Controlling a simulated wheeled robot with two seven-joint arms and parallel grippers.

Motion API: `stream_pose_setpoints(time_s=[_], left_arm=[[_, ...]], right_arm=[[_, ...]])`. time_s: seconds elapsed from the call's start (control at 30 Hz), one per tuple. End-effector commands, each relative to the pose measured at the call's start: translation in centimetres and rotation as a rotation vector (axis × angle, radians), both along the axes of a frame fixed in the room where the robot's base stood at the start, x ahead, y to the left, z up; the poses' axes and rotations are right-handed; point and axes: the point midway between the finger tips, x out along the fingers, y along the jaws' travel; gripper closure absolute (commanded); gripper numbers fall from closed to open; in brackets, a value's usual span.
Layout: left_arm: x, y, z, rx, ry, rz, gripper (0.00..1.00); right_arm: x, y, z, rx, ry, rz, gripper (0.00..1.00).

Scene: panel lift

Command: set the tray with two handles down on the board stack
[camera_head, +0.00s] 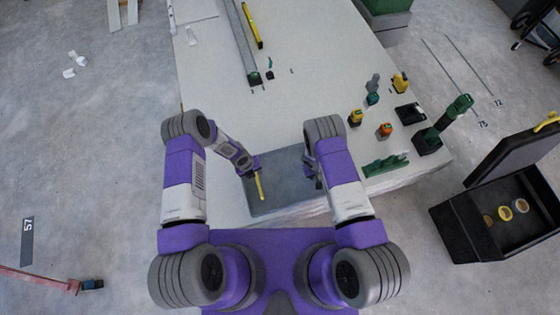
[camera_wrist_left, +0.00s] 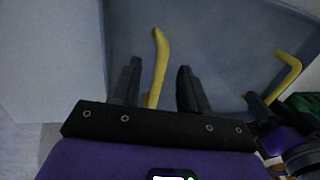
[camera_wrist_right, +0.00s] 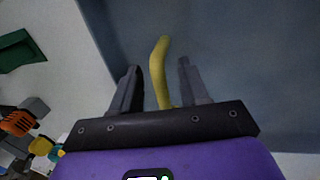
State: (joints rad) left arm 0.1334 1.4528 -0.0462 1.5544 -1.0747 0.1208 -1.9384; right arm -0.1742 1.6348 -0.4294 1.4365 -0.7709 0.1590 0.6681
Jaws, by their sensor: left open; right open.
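The grey-blue tray (camera_head: 275,186) sits on the pale board stack (camera_head: 310,90) near its front edge, between my arms. Its left yellow handle (camera_head: 260,186) stands up beside my left gripper (camera_head: 249,168). In the left wrist view this yellow handle (camera_wrist_left: 157,65) stands between the two open fingers, with a gap on each side. My right gripper (camera_head: 314,178) is at the tray's right side, partly hidden by my arm. In the right wrist view the other yellow handle (camera_wrist_right: 160,70) stands between its open fingers. Both grippers are open around the handles.
Power tools (camera_head: 385,130) and a green case piece (camera_head: 386,165) lie right of the tray. A yellow level (camera_head: 252,26) and a long rail (camera_head: 241,42) lie at the back. An open black toolbox (camera_head: 470,225) stands on the floor at right. The stack's middle is clear.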

Motion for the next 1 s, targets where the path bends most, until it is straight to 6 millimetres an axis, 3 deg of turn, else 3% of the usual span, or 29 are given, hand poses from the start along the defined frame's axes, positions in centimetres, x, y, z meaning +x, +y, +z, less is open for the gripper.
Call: stream_pose_setpoints(time_s=[0.3,0.63,0.77,1.0], left_arm=[[-0.3,1.2,6.2,0.000,-0.002,0.000,0.55],[-0.5,1.6,8.6,0.000,0.000,0.000,0.55],[-0.5,1.6,8.7,0.000,0.000,-0.001,0.55],[-0.5,1.6,8.6,0.000,0.000,-0.001,0.55]], right_arm=[[0.0,0.0,0.0,0.000,0.000,0.000,0.55],[0.0,0.1,0.4,0.000,-0.001,0.000,0.55],[0.0,0.4,2.0,0.001,-0.002,0.003,0.55],[-0.2,1.4,7.2,0.001,-0.004,0.001,0.55]])
